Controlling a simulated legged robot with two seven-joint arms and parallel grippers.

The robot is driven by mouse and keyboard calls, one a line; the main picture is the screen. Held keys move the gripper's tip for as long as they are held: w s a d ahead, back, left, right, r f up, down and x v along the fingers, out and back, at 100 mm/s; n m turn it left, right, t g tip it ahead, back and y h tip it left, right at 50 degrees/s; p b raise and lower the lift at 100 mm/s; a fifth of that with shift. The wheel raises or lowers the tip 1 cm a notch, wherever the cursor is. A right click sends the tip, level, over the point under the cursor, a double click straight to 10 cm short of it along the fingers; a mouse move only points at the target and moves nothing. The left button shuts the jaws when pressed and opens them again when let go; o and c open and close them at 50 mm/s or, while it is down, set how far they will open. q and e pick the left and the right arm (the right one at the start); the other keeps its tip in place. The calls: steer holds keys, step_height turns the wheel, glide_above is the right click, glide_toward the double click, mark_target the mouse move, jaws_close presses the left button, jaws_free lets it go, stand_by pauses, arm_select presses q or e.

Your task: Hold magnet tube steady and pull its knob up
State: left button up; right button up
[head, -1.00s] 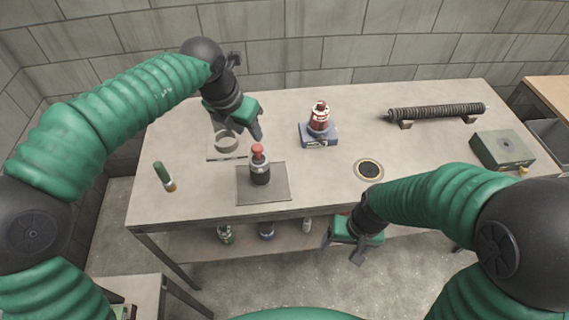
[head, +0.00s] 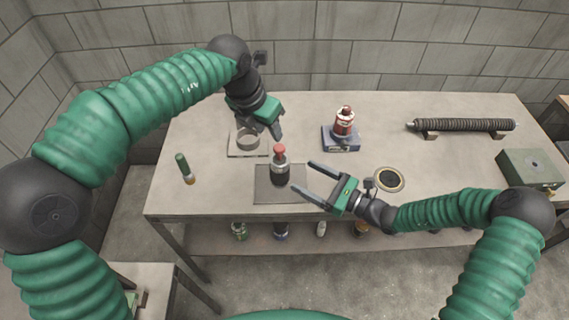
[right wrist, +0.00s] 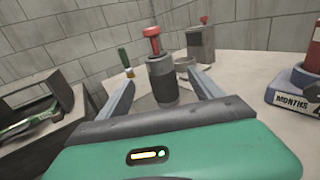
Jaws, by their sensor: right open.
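The magnet tube (head: 280,173) is a dark upright cylinder with a grey upper part and a red knob (head: 279,149) on top. It stands on a grey mat (head: 262,194) on the table. My right gripper (head: 303,178) is open and empty, its fingers pointing at the tube from the right. In the right wrist view the tube (right wrist: 163,82) appears between the spread fingers, with the red knob (right wrist: 152,32) above them; contact is not visible. My left gripper (head: 272,132) hangs behind and above the tube, pointing down, apart from it; its finger gap is unclear.
A round dish (head: 249,139) sits left of my left gripper. A green-handled brush (head: 185,168) stands at left. A red-and-white bottle on a blue-grey base (head: 341,141), a ringed disc (head: 389,179), a dark coil (head: 462,125) and a green box (head: 530,170) lie to the right.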

mark_target(271, 159)
steer(key=x, duration=1.2)
steer(key=shift+w+a, duration=0.2)
steer(key=shift+a, duration=0.1)
